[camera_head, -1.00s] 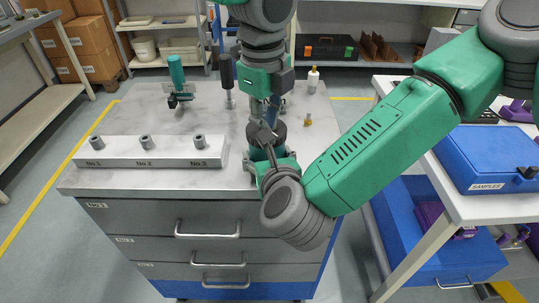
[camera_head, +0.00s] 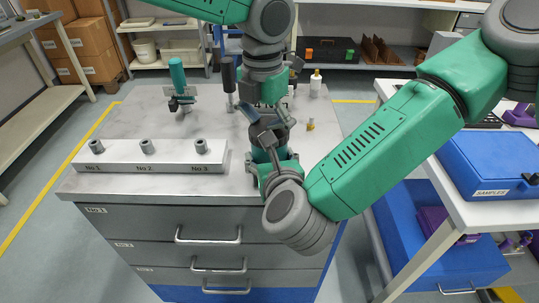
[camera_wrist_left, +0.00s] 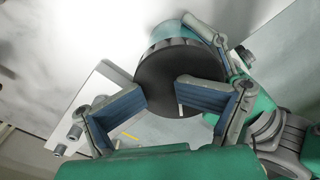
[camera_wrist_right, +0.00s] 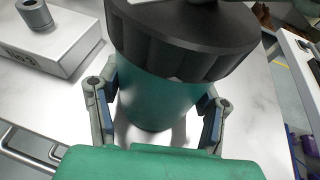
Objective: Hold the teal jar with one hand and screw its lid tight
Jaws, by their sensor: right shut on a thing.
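The teal jar (camera_wrist_right: 155,100) stands upright between the fingers of my right gripper (camera_wrist_right: 158,118), which is shut on its body. A wide black ribbed lid (camera_wrist_right: 190,40) sits on the jar's top; how tight it is cannot be seen. In the head view the lid (camera_head: 286,124) is partly covered by my left gripper (camera_head: 262,128). In the left wrist view the lid's round top (camera_wrist_left: 172,70) lies beyond the left fingers, which are apart with nothing between them. Whether they touch the lid is unclear. My right gripper (camera_head: 272,166) is at the worktop's front edge in the head view.
A pale block with several numbered posts (camera_head: 150,158) lies left of the jar. A teal-handled tool (camera_head: 178,78), a dark-handled tool (camera_head: 228,75), a white bottle (camera_head: 315,80) and a small brass part (camera_head: 310,125) stand behind. A blue samples case (camera_head: 490,160) is on the right table.

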